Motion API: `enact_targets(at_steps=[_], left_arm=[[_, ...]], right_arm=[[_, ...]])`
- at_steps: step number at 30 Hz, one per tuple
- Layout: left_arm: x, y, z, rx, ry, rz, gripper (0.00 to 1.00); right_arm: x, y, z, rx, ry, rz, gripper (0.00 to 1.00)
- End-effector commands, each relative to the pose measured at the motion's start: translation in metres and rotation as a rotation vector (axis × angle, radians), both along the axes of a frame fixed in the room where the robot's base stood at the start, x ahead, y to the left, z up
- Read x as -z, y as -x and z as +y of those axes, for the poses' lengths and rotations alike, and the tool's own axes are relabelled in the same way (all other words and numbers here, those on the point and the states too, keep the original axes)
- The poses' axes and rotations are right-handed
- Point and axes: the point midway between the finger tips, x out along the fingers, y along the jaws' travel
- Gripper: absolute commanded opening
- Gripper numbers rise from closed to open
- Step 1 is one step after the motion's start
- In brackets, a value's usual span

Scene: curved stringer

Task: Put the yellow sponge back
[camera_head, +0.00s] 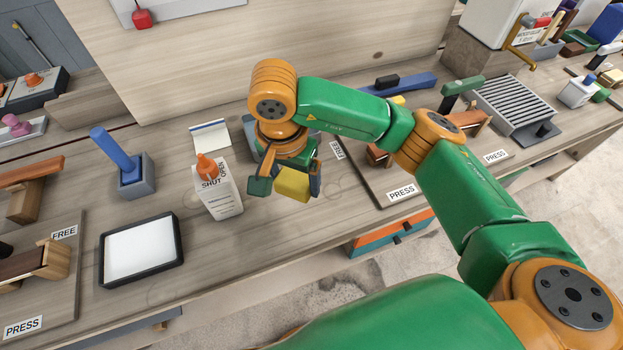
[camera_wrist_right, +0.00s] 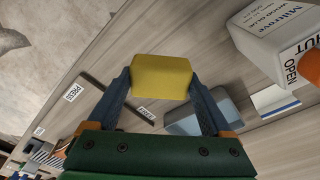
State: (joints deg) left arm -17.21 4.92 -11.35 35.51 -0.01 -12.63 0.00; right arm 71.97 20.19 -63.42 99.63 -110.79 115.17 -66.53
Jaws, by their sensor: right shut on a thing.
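The yellow sponge (camera_head: 293,184) is a small block held between the fingers of my right gripper (camera_head: 288,187) above the workbench. In the right wrist view the sponge (camera_wrist_right: 161,77) sits between the two dark fingertips of the gripper (camera_wrist_right: 160,88), which are shut on its sides. In the head view this pad (camera_head: 250,132) is mostly hidden behind my right wrist. My left gripper does not show in either view.
A white glue bottle with an orange cap (camera_head: 219,193) stands close left of my right gripper. Further left are a black-framed white panel (camera_head: 141,250) and a blue-handled tool in a grey block (camera_head: 136,178). A board marked PRESS and FREE (camera_head: 372,187) lies to the right.

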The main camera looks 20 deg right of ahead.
Motion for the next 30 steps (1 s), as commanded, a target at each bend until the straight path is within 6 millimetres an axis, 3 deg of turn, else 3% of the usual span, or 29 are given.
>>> enact_targets(at_steps=[1, 8, 12, 24, 25, 27, 30], left_arm=[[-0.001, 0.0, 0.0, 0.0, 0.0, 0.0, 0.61], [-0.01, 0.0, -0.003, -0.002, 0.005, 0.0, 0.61], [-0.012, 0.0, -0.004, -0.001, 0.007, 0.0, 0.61], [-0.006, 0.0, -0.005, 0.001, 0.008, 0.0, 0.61], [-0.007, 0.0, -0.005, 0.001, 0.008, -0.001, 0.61], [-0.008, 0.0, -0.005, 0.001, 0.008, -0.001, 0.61], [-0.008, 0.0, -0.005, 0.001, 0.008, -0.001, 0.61]], right_arm=[[0.013, -0.003, -0.008, 0.006, 0.001, 0.009, 0.39], [0.044, -0.02, -0.031, 0.004, 0.002, 0.005, 0.39], [0.071, -0.02, -0.03, -0.002, 0.002, 0.003, 0.39], [0.081, -0.021, -0.03, -0.002, 0.0, -0.001, 0.39], [0.079, -0.021, -0.03, -0.002, 0.0, -0.001, 0.89], [0.079, -0.021, -0.03, -0.002, -0.001, -0.001, 1.0], [0.079, -0.021, -0.03, -0.002, 0.0, 0.0, 1.0]])
